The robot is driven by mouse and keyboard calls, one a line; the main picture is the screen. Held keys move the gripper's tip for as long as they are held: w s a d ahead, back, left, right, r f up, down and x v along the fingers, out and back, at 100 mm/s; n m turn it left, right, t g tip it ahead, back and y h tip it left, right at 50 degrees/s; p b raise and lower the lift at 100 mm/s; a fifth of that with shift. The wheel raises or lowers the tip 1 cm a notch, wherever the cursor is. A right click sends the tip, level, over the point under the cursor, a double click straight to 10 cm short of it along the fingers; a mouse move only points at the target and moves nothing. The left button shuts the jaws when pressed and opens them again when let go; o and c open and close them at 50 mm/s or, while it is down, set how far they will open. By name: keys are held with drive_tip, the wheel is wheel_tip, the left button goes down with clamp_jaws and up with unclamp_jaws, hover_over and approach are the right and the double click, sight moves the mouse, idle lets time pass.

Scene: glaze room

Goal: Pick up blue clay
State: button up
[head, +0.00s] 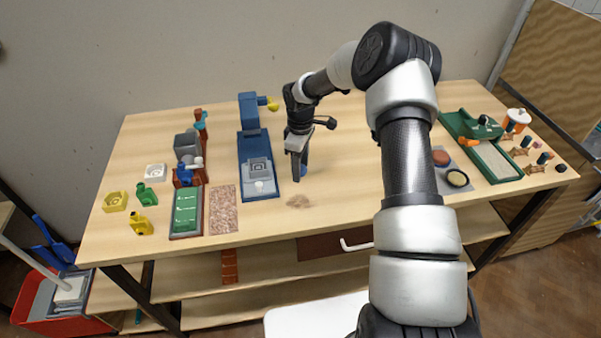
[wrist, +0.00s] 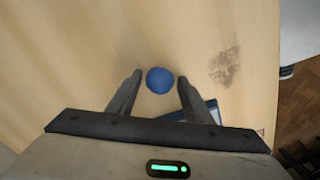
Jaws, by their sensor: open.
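The blue clay (wrist: 159,80) is a round ball on the wooden tabletop. In the wrist view it lies between the tips of my open gripper (wrist: 156,82), with a small gap visible on each side. In the head view my gripper (head: 298,172) points down over the middle of the table, just right of the blue press. Only a small part of the blue clay (head: 303,171) shows there, behind the fingers. I cannot tell the exact height of the fingertips above the table.
The blue press (head: 256,150) stands close to the left of my gripper. A brownish stain (head: 299,201) marks the table in front. Coloured bottles and a green tray (head: 187,211) stand at left. A green-edged station (head: 490,155) stands at right. The table between is mostly clear.

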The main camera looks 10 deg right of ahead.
drive_tip(key=shift+c, duration=0.5)
drive_tip(key=c, duration=0.4)
drive_tip(key=shift+c, duration=0.2)
wheel_tip(320, 180, up, 10)
drive_tip(key=shift+b, duration=0.45)
drive_tip(key=shift+c, duration=0.3)
